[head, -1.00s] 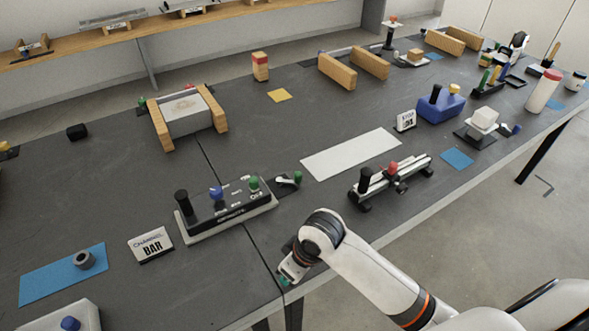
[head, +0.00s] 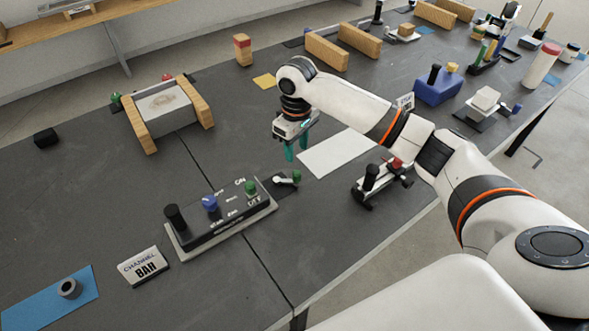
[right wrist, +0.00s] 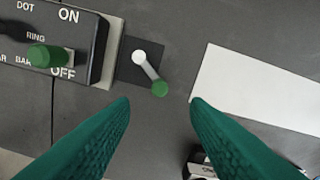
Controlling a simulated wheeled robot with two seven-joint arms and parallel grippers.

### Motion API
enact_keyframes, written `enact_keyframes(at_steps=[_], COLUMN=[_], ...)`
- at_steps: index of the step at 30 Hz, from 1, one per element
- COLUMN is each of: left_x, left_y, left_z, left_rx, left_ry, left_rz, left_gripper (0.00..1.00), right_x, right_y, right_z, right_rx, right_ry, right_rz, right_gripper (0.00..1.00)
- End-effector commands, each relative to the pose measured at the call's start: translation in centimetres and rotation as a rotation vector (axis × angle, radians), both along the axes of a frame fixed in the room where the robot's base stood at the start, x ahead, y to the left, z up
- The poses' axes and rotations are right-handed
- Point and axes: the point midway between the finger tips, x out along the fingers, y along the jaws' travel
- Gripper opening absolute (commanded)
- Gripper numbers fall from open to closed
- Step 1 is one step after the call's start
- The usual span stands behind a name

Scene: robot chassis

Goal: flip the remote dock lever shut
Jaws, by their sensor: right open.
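The black control box (head: 235,220), with black, blue and green knobs and an ON/OFF label, sits on a pale base; its right end also shows in the right wrist view (right wrist: 85,62). A small lever (head: 284,181) with a white arm and green knob stands on a dark plate at that end. In the right wrist view the lever (right wrist: 149,70) points down and right, away from the box. My right gripper (head: 296,151) is open and empty, above the table and behind the lever in the head view. Its teal fingers (right wrist: 160,108) are apart, with the green knob ahead between them.
A white sheet (head: 338,152) lies right of the lever. A CHANNEL BAR sign (head: 144,266) stands left of the box.

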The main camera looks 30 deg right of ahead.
Motion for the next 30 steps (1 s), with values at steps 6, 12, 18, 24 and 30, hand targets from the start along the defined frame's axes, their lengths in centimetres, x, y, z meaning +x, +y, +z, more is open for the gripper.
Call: enact_keyframes(at_steps=[6, 12, 18, 24, 30], left_x=[-0.3, 0.0, 0.4, 0.5, 0.5], left_y=[0.0, 0.0, 0.0, -0.1, -0.1], left_z=[0.1, 0.2, 0.2, 0.2, 0.2], left_rx=[0.001, 0.0, 0.0, -0.001, -0.001], left_ry=[0.005, 0.001, -0.006, -0.007, -0.007], left_rz=[0.0, 0.0, 0.0, 0.0, 0.0], left_gripper=[0.5, 0.5, 0.5, 0.5, 0.5], right_x=[-0.1, -0.1, 0.0, 0.0, -0.1], right_y=[0.0, 0.1, 0.1, 0.0, 0.0], right_z=[-4.6, -8.0, -9.7, -10.0, -9.9], right_rx=[-0.001, 0.0, -0.001, -0.001, 0.0], right_ry=[0.003, 0.001, -0.001, -0.001, -0.002], right_rz=[0.002, 0.002, 0.003, 0.003, 0.003], right_gripper=[0.43, 0.43, 0.43, 0.43, 0.29])
